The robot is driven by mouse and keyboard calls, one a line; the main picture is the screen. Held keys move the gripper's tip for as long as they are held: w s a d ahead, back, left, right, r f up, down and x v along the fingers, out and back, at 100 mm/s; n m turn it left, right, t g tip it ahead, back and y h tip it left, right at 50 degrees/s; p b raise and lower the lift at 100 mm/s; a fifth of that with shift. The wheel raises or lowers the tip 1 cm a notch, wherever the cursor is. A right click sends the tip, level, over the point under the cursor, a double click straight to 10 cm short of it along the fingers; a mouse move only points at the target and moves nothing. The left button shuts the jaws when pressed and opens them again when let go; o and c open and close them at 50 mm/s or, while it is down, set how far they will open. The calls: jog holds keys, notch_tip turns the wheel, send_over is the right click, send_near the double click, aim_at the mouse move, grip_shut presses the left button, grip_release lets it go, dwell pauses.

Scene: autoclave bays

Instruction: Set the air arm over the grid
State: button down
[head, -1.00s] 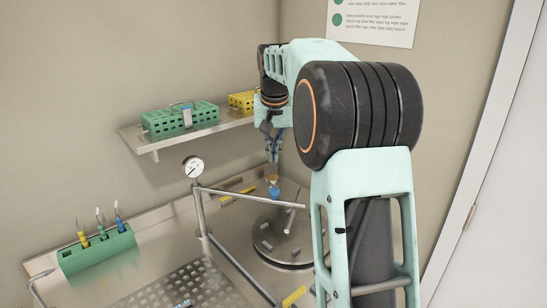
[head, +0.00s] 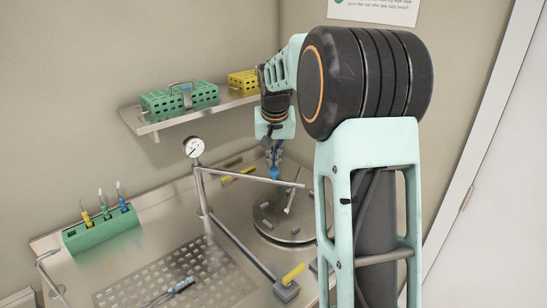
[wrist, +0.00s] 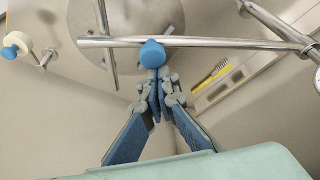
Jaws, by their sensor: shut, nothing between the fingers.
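The air arm (head: 235,175) is a thin metal tube reaching from an upright post with a round gauge (head: 194,147) toward the right. Its free end, with a short crossing rod, is over a round metal plate (head: 262,222). A blue knob (wrist: 153,53) shows on the tube near that end. My gripper (wrist: 156,84) is shut and empty, pointing down with its fingertips right at the knob; I cannot tell whether they touch. The grid (head: 205,275), a perforated metal panel, lies at lower left, away from the tube's end.
A green holder (head: 100,238) with several thin tools stands at left. A wall shelf (head: 165,125) carries a green rack (head: 165,103) and a yellow rack (head: 242,80). A yellow handle (head: 292,273) is at the front. Small grey pieces lie on the round plate.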

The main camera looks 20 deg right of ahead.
jog(key=s+a+m+g+h+b, duration=0.1)
jog(key=s+a+m+h+b, duration=0.1)
jog(key=s+a+m+b, duration=0.7)
jog(key=s+a+m+g+p, duration=0.1)
jog(key=a+m+p, duration=0.4)
jog(key=a, duration=1.5)
jog(key=shift+s+a+m+g+h+p, duration=0.35)
jog(key=shift+g+p, duration=0.55)
jog(key=shift+p, duration=1.15)
